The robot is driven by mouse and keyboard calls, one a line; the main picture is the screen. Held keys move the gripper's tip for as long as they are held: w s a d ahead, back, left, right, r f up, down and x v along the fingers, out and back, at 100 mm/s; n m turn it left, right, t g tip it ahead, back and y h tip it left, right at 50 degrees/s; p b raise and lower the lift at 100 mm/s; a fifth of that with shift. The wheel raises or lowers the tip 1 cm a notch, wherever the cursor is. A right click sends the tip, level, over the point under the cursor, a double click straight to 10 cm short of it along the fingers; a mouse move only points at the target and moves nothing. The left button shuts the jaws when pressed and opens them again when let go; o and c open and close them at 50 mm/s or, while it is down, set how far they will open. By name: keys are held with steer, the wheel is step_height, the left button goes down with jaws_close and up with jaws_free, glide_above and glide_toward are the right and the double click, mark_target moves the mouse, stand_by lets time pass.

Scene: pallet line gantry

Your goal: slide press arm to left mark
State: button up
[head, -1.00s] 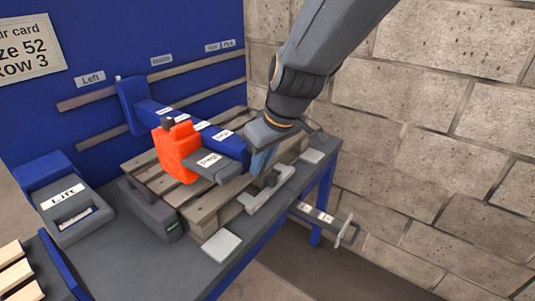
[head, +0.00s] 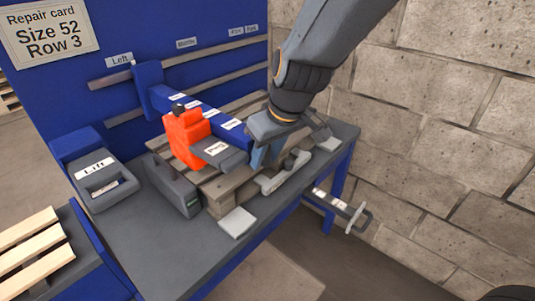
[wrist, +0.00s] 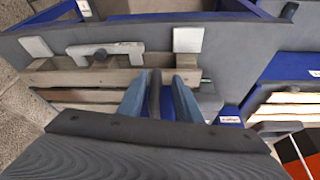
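The press arm (head: 205,116) is a blue beam with an orange head (head: 184,137), reaching out over a wooden pallet from the rails on the blue back panel. Its blue carriage (head: 149,88) sits a little right of and below the "Left" label (head: 119,59), short of the "Middle" label (head: 186,43). My gripper (head: 258,156) is at the near end of the beam. In the wrist view its two blue fingers (wrist: 156,98) close against both sides of a dark upright bar, which looks like the press arm's handle. The beam behind is mostly hidden there.
The pallet (head: 222,190) lies on the grey bench (head: 180,235), with pale pads and a grey clamp lever (head: 284,174) along its front. A grey "Lift" box (head: 98,184) stands left. Another handle (head: 352,216) juts from the bench front. A block wall is at right.

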steer(key=shift+w+r, duration=0.1)
steer(key=shift+d+r, duration=0.1)
steer(key=shift+r, duration=0.15)
steer(key=v, duration=0.7)
steer(key=shift+b, duration=0.45)
